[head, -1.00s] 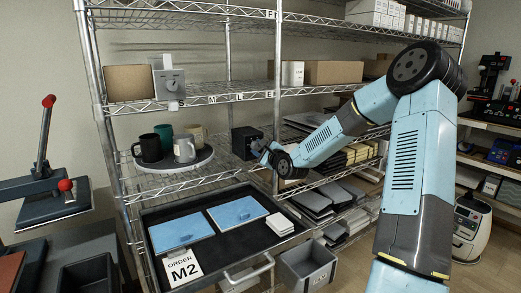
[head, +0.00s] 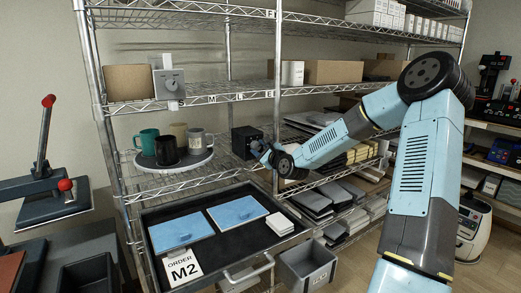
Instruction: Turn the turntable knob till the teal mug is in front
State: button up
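The round grey turntable (head: 178,167) stands on the wire shelf at left and holds several mugs. The teal mug (head: 148,141) is at its left side. The black mug (head: 166,152) is at the front, a beige mug (head: 179,132) at the back and a grey mug (head: 195,143) at the right. A small black box (head: 243,141) stands right of the turntable. My gripper (head: 260,150) is at the box's right front side. It is small and dark here, so I cannot tell its opening or any grip, and no knob shows clearly there.
A grey box with a dial (head: 170,84) is on the shelf above, beside a cardboard box (head: 129,83). Below is a black tray (head: 245,238) with blue pads and a white stack. A heat press (head: 52,190) stands at far left.

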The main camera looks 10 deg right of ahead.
jog(key=o, duration=0.4)
jog(key=shift+r, duration=0.1)
jog(key=v, duration=1.3)
jog(key=shift+s, duration=0.35)
jog(key=s+a+f+n+g+h, duration=0.4)
jog(key=s+f+n+g, duration=0.25)
jog(key=n, duration=0.55)
jog(key=s+r+n+g, duration=0.1)
jog(key=s+r+n, duration=0.3)
jog(key=s, duration=0.5)
jog(key=s+r+n+g+h, duration=0.1)
jog(key=s+r+n+g, duration=0.1)
jog(key=s+r+n, duration=0.2)
jog(key=s+r+n+g, duration=0.2)
jog(key=s+r, duration=0.6)
jog(key=s, duration=0.8)
jog(key=shift+s+d+r+n+h, duration=0.2)
jog(key=shift+r+n+h, duration=0.1)
jog(key=shift+n, duration=0.9)
